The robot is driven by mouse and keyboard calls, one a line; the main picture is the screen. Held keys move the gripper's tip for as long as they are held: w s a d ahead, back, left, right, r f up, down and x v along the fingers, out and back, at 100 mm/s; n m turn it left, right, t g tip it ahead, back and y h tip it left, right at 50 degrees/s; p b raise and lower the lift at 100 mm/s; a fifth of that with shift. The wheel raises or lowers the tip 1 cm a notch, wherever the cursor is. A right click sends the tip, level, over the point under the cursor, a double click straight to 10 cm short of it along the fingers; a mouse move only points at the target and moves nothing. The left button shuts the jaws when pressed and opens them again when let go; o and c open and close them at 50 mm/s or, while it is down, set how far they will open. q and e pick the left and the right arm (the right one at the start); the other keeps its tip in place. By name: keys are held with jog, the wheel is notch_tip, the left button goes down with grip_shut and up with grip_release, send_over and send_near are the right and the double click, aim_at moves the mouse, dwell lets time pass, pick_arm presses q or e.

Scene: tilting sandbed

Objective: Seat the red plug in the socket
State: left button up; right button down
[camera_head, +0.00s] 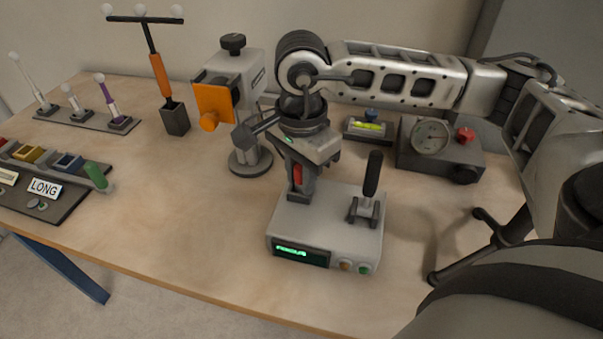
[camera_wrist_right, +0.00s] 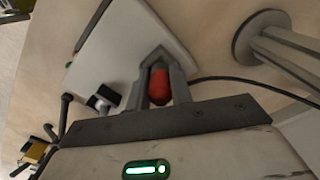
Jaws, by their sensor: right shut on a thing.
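The red plug (camera_head: 297,174) is upright between the fingers of my right gripper (camera_head: 299,192), low over the back left corner of the pale box (camera_head: 325,222). The right gripper is shut on the plug. In the right wrist view the red plug (camera_wrist_right: 160,87) shows between the two grey fingers (camera_wrist_right: 160,75). I cannot make out the socket; the fingers cover the spot below the plug, and I cannot tell how deep the plug sits. My left gripper is not in view.
A black lever (camera_head: 371,178) stands on the box, right of the gripper. A stand with an orange plate (camera_head: 214,104) is behind left. A gauge unit (camera_head: 430,138) and a level (camera_head: 368,127) are behind right.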

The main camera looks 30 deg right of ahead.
jog(key=shift+s+a+f, duration=0.1)
jog(key=shift+s+f, duration=0.1)
jog(key=shift+f, duration=0.4)
jog(key=c, duration=1.2)
grip_release()
jog(key=shift+w, duration=0.15)
jog(key=shift+o, duration=0.2)
notch_tip(320, 180, up, 17)
jog(key=p, duration=0.1)
jog(key=shift+w, duration=0.2)
jog(key=shift+s, duration=0.1)
